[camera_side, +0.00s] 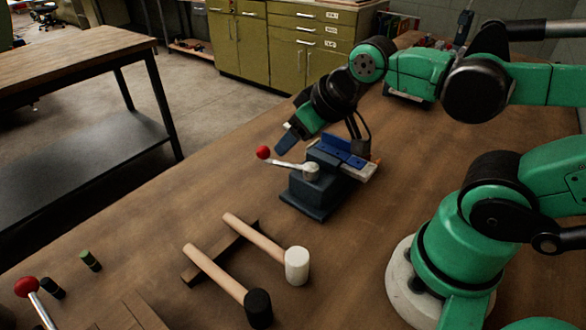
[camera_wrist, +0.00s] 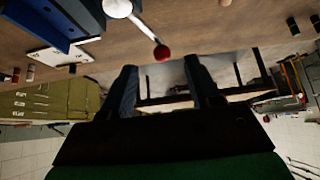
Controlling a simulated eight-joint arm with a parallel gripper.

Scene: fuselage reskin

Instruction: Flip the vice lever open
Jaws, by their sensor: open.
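The vice (camera_side: 316,186) stands on the wooden bench in the side view, a dark blue-grey body with blue jaws. Its lever (camera_side: 288,164) is a pale metal arm ending in a red ball knob (camera_side: 262,153), reaching out to the left. My gripper (camera_side: 284,144) is just above and right of the knob, tilted down to the left. In the wrist view the red knob (camera_wrist: 162,53) lies a little beyond the open fingertips of my gripper (camera_wrist: 160,68), roughly centred between them. The lever (camera_wrist: 142,25) runs up to the pale pivot. Nothing is between the fingers.
Two mallets, one white-headed (camera_side: 297,264) and one black-headed (camera_side: 258,306), rest on a wooden bar (camera_side: 205,262) in front of the vice. Small cylinders (camera_side: 90,260) and another red-knobbed lever (camera_side: 28,288) are at lower left. The bench left of the vice is clear.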

